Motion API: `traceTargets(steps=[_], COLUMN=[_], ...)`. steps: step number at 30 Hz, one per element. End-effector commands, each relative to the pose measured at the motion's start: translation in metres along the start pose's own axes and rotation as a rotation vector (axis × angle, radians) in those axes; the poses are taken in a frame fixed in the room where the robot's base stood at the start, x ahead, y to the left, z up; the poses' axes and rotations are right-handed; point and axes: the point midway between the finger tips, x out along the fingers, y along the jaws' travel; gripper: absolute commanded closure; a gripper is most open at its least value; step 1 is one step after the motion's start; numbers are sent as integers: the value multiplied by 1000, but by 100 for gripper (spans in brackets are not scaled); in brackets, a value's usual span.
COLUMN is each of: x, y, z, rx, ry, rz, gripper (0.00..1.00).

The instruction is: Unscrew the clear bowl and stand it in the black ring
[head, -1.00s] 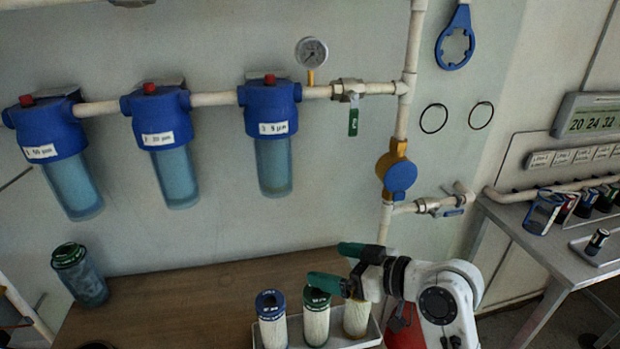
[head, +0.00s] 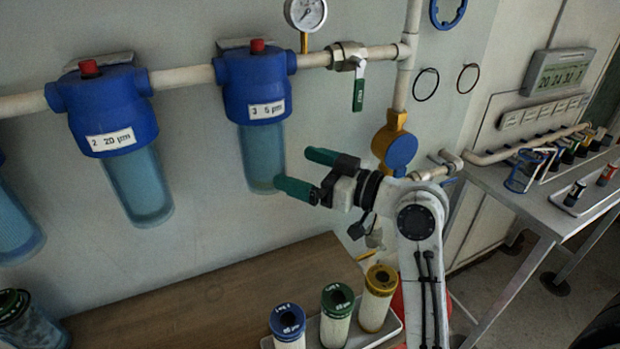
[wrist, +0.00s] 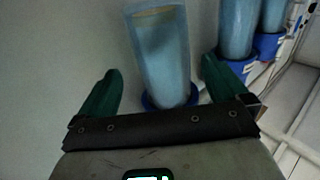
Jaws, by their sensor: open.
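Three blue filter heads on the wall pipe carry clear bluish bowls. The bowl of head 3 (head: 262,155) hangs upright under its blue head (head: 254,88). My gripper (head: 292,167) is open, with green fingers, just right of that bowl's lower part. In the wrist view, one bowl (wrist: 163,50) stands between the open fingers, ahead of them, with its blue head at the bottom of it. I cannot tell whether a finger touches it. Two thin black rings (head: 426,85) (head: 467,78) hang on the wall. I cannot make out a black ring on the table.
The brown table (head: 200,290) is mostly clear. A tray (head: 398,322) holds blue-, green- and gold-topped cartridges. A dark-topped clear container (head: 35,325) stands at the left. A gauge (head: 305,12), a green-handled valve (head: 358,92) and a brass fitting (head: 395,145) are near my arm.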

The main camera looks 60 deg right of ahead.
Motion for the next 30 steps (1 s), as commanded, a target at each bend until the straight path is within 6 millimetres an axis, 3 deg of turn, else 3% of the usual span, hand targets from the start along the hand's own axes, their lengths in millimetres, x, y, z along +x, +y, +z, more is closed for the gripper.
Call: traceTargets(steps=[2,3,9,15,30], x=[9,17,53,78,88], y=[-1,-1,-1,-1,-1], z=[6,-2,-2,-1,0], rx=[-3,2,2,2,1], ry=[3,1,-1,-1,-1], rz=[-3,-4,-3,-3,0], gripper=[0,0,0,0,3])
